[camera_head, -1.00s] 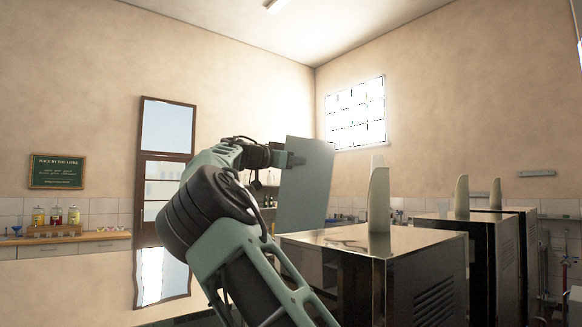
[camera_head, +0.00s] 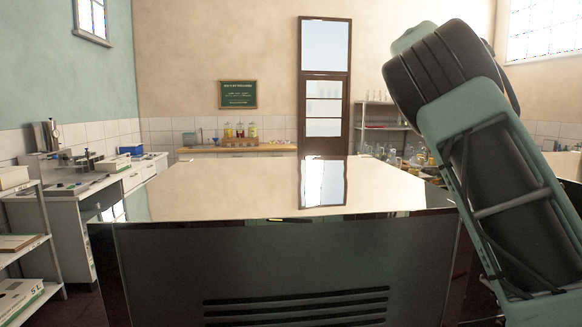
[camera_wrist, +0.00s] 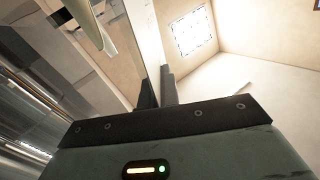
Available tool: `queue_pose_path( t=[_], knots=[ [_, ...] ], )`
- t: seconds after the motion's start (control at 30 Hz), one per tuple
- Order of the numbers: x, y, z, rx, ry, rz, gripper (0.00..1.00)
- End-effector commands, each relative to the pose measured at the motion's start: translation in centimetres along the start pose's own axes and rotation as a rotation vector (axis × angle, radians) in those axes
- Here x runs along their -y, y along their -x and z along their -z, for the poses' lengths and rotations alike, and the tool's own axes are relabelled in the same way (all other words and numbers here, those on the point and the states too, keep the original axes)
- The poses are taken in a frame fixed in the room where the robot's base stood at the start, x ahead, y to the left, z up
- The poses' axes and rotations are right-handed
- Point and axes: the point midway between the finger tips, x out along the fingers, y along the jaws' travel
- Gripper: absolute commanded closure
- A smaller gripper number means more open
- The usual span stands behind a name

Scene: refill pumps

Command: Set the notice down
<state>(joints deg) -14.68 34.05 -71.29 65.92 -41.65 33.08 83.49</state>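The notice (camera_wrist: 146,38) is a pale flat panel, seen nearly edge-on in the wrist view, running up from between the fingers to the top edge. My gripper (camera_wrist: 158,90) is shut on it, with a dark finger on each side. No writing shows on the side I see. In the head view my arm rises at the right, and its gripper and the notice are out of sight.
A dark machine with a broad glossy top (camera_head: 240,190) stands close in front, and its top is bare. A counter with drink jars (camera_head: 240,131) and a green board (camera_head: 237,94) are at the back. White shelves (camera_head: 35,225) stand at the left.

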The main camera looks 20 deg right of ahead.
Motion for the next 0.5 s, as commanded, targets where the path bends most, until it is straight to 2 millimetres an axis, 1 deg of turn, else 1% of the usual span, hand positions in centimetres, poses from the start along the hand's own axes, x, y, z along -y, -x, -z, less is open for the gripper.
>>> queue_pose_path(
  t=[0.03,0.1,0.2,0.3,0.5],
  knots=[
    [2.1,0.4,0.4,0.028,-0.006,0.112,1.00],
    [5.0,1.5,-0.1,0.060,-0.007,0.264,1.00],
    [8.2,3.6,-0.6,0.097,-0.004,0.441,1.00],
    [10.5,5.7,-0.9,0.123,-0.004,0.571,1.00],
    [13.2,8.9,-1.2,0.157,-0.002,0.740,1.00]
  ],
)
